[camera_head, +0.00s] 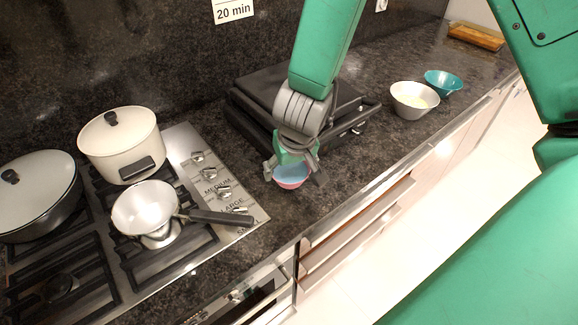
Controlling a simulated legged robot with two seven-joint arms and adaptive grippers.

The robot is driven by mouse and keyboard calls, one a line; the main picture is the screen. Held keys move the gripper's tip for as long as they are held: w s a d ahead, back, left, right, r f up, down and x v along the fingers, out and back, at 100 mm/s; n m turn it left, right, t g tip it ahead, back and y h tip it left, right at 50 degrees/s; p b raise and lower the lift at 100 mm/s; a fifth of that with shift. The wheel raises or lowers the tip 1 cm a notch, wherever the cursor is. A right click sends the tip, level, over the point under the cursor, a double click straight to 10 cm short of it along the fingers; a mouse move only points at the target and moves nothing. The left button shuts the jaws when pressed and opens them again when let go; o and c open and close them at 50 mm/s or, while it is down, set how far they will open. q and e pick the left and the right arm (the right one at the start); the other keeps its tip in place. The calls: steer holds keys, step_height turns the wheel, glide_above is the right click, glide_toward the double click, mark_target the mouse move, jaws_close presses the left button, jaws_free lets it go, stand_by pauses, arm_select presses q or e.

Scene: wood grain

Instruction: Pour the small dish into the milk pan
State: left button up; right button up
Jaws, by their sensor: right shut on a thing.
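The milk pan (146,206) is a small white-lined pan with a dark handle pointing right. It sits on the front burner of the stove. The small dish (291,183) is pink outside and light blue inside. My right gripper (291,166) comes down from above and is shut on the dish at its rim. The dish is over the dark counter, right of the stove; I cannot tell whether it touches the counter. What lies in the dish cannot be made out. My left gripper is not in view.
A cream lidded pot (122,150) and a dark lidded pan (36,196) stand on the stove beside the milk pan. A black grill (270,95) lies behind my right gripper. A white bowl (413,102) and a teal bowl (443,82) stand farther right.

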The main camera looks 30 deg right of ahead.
mark_target(290, 178)
steer(key=shift+r, duration=0.1)
steer(key=shift+r, duration=1.45)
